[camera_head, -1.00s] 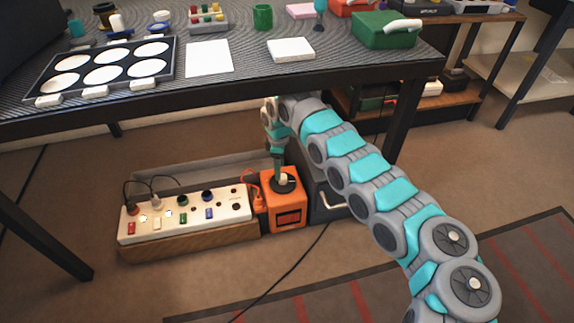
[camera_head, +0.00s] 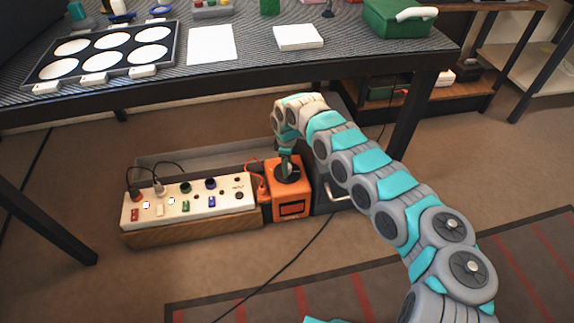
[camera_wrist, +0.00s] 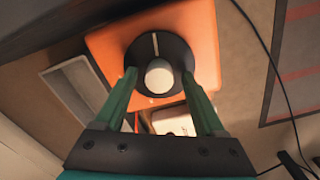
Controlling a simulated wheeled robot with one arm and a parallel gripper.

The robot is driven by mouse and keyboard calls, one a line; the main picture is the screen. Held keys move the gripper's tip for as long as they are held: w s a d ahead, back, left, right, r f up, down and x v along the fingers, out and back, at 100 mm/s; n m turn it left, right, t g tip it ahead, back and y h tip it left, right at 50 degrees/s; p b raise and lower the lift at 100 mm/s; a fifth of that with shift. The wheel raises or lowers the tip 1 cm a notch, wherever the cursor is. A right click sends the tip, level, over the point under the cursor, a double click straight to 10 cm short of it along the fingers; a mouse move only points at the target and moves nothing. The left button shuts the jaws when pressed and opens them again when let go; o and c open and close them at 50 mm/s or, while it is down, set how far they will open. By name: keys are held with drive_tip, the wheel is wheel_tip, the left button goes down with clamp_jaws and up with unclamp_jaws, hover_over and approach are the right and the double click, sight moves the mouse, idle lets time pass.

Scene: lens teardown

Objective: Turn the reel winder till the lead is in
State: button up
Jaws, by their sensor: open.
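The reel winder is an orange box (camera_head: 291,206) on the floor under the table, with a black round dial on top. In the wrist view the dial (camera_wrist: 176,47) carries a pale round knob (camera_wrist: 159,77) and a light line mark. My gripper (camera_wrist: 159,82) is open, with its green fingers on either side of the knob; I cannot tell whether they touch it. In the head view my gripper (camera_head: 287,168) hides much of the dial. An orange lead (camera_head: 256,180) shows at the box's left side.
A white socket panel (camera_head: 188,202) on a wooden base stands left of the box, with plugs and cables in it. A dark case (camera_head: 330,200) with a handle stands close on the right. The table edge (camera_head: 230,78) overhangs from behind.

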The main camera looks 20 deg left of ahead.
drive_tip(key=shift+f, duration=0.1)
drive_tip(key=shift+c, duration=0.2)
clamp_jaws()
idle(0.4)
